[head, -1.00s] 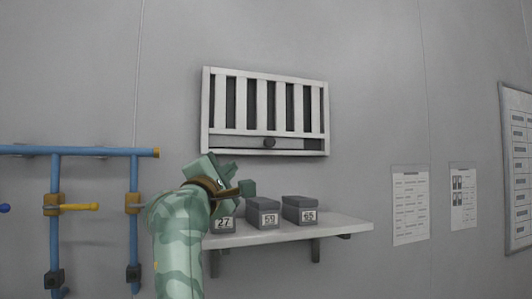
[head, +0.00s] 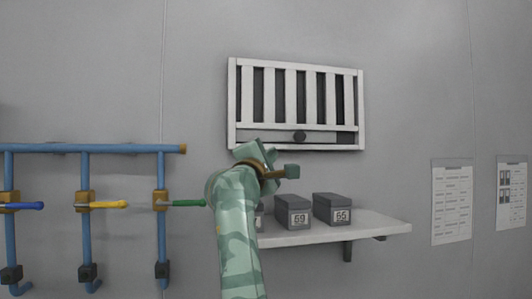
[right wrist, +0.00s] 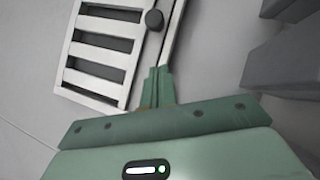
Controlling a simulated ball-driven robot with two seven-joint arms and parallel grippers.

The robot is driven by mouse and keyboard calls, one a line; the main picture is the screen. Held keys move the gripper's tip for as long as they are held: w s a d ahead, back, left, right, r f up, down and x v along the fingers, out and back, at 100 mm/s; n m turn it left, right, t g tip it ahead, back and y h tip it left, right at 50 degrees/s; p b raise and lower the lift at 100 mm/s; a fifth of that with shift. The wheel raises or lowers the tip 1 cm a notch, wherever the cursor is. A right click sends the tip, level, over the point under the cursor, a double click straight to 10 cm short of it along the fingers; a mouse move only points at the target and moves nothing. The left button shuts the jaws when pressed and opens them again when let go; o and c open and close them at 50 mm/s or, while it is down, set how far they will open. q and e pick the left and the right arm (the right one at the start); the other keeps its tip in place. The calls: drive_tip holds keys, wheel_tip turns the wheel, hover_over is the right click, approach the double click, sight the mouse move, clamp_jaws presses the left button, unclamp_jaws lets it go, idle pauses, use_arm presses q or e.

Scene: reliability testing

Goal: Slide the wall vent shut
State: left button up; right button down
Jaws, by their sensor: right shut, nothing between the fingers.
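The wall vent (head: 232,105) is a white frame with upright slats and dark gaps between them. Its dark round knob (head: 299,136) is on the lower rail, near the middle. My right gripper (head: 271,156) is below and left of the knob in the head view, just under the vent's lower edge. In the right wrist view, its two fingers (right wrist: 157,87) are together and empty, pointing at the vent's lower rail. The knob (right wrist: 154,19) shows beyond the fingertips, with a gap between them in the picture. My left gripper is out of view.
A white shelf (head: 375,226) below the vent holds grey numbered boxes (head: 332,208), one partly hidden by my right arm. Blue pipes (head: 86,165) with coloured handles are at left. Paper sheets (head: 452,201) hang at right. The wall around the vent is clear.

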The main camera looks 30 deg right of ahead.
sight(300, 141)
drive_tip(key=w+d+r+p, duration=0.2)
drive_tip(key=d+r+p, duration=0.1)
drive_tip(key=d, duration=0.3)
drive_tip(key=shift+d, duration=0.2)
drive_tip(key=shift+w, duration=0.1)
drive_tip(key=shift+s+d+b, duration=0.2)
drive_tip(key=shift+d, duration=0.4)
drive_tip(key=shift+s+d+b, duration=0.15)
drive_tip(key=shift+d, duration=0.45)
drive_tip(key=shift+s+d, duration=0.1)
drive_tip(key=shift+d, duration=0.35)
